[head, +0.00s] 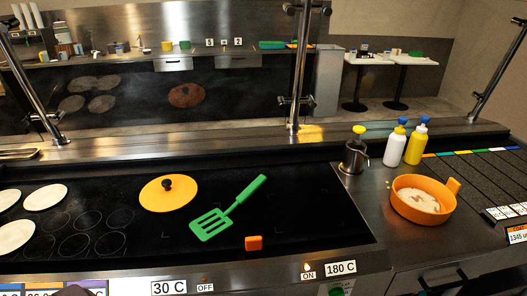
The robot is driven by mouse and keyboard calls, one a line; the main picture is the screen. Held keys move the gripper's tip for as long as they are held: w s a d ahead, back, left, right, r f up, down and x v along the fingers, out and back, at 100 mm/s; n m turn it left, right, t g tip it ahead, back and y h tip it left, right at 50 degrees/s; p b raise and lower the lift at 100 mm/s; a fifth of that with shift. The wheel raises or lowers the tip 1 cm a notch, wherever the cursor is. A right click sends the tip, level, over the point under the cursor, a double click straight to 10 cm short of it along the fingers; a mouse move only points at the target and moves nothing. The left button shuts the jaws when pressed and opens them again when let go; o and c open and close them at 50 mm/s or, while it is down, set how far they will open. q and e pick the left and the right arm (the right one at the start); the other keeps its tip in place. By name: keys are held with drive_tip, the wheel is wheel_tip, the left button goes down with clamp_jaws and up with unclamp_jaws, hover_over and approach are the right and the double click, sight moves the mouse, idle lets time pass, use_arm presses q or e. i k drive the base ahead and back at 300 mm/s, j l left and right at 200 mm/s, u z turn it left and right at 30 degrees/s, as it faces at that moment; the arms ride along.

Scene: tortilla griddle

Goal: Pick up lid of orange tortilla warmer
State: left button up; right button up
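The orange lid (184,194), a flat disc with a black knob on top, lies on the dark griddle (300,215) left of centre. The orange tortilla warmer (420,213) stands uncovered on the steel counter at the right, with a side handle and a pale tortilla (414,199) inside. Neither of my grippers can be made out in the head view, and nothing is touching the lid.
A green spatula (212,223) lies close to the lid's right, with a small orange block (254,243) nearer the front edge. Several pale tortillas (45,197) lie at the far left. A white bottle (395,147), a yellow bottle (416,146) and a metal container (355,157) stand behind the warmer.

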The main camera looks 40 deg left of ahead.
sight(171, 193)
drive_tip(key=u, duration=1.85)
drive_tip(key=j+z, duration=0.95)
drive_tip(key=i+l, duration=0.05)
drive_tip(key=l, duration=0.05)
